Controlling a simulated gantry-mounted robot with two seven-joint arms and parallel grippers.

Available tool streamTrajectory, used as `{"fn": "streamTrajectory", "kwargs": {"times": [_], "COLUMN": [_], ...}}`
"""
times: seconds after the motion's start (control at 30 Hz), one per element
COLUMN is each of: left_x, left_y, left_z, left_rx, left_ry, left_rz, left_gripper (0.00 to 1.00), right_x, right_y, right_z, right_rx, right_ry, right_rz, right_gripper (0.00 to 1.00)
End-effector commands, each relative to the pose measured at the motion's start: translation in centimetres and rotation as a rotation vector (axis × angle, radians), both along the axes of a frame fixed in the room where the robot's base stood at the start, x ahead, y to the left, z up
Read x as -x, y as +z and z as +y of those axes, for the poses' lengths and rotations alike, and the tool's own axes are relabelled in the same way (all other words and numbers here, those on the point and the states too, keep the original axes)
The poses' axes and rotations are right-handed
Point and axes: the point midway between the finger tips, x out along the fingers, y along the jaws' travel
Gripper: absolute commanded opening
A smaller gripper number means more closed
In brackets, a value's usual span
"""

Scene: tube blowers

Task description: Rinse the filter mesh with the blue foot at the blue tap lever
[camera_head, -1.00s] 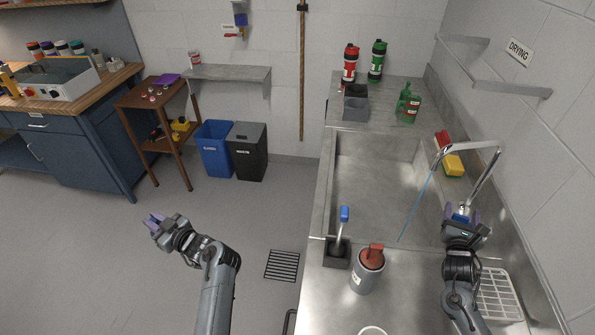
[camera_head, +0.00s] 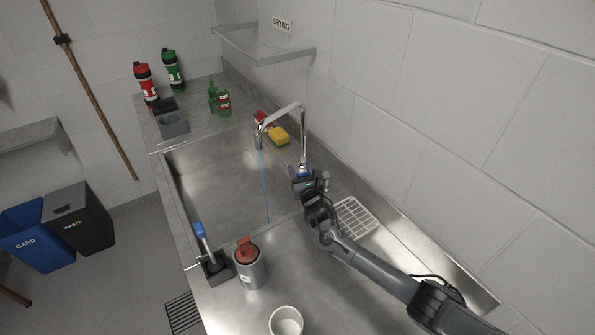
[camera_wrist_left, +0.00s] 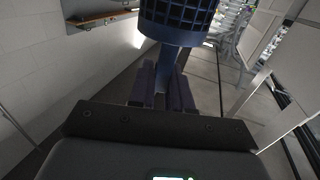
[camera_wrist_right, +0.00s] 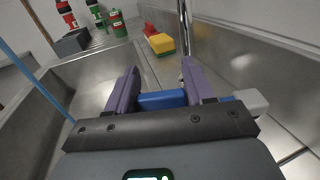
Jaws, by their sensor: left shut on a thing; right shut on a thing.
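The filter mesh (camera_wrist_left: 180,18) is a dark blue basket at the top of the left wrist view. Its blue foot (camera_wrist_left: 166,65) sits between the purple fingers of my left gripper (camera_wrist_left: 163,82), which is shut on it. My left gripper is outside the head view. My right gripper (camera_head: 301,174) is at the base of the chrome tap (camera_head: 302,138). In the right wrist view, its fingers (camera_wrist_right: 158,85) are shut on the blue tap lever (camera_wrist_right: 161,101). A thin blue water stream (camera_head: 264,185) falls from the spout into the sink (camera_head: 215,180).
A grey canister with a red top (camera_head: 248,265), a blue-handled brush (camera_head: 204,240) and a white cup (camera_head: 286,321) stand at the near edge. A yellow sponge (camera_head: 279,137) lies behind the tap. A white rack (camera_head: 357,218) is right. Bottles stand at the back.

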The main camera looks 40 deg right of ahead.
Motion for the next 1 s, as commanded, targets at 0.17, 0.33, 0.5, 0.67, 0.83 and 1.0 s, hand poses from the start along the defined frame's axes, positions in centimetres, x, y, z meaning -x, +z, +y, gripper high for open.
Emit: {"fn": "streamTrajectory", "kwargs": {"times": [0.17,0.33,0.5,0.67,0.83,1.0], "left_x": [0.0,0.0,0.0,0.0,0.0,0.0], "left_y": [1.5,3.2,3.4,3.3,3.3,3.4], "left_z": [0.0,0.0,0.0,0.0,0.0,0.0], "left_rx": [-0.001,0.000,0.000,0.000,0.000,0.000], "left_ry": [0.000,0.000,0.000,0.000,0.000,0.000], "left_rz": [-0.001,0.000,0.000,0.000,0.000,0.000], "left_gripper": [0.00,0.00,0.00,0.00,0.00,0.00], "right_x": [0.4,1.6,2.3,2.4,2.3,2.3], "right_y": [0.5,0.4,0.1,0.0,0.0,0.0], "right_z": [0.0,0.5,0.9,1.1,1.1,1.1], "right_rx": [0.007,0.009,0.004,0.000,0.000,0.000], "right_ry": [0.049,0.196,0.293,0.309,0.308,0.308], "right_rz": [0.002,0.002,0.002,-0.001,-0.001,-0.001], "right_gripper": [0.00,0.00,0.00,0.00,0.00,0.73]}}
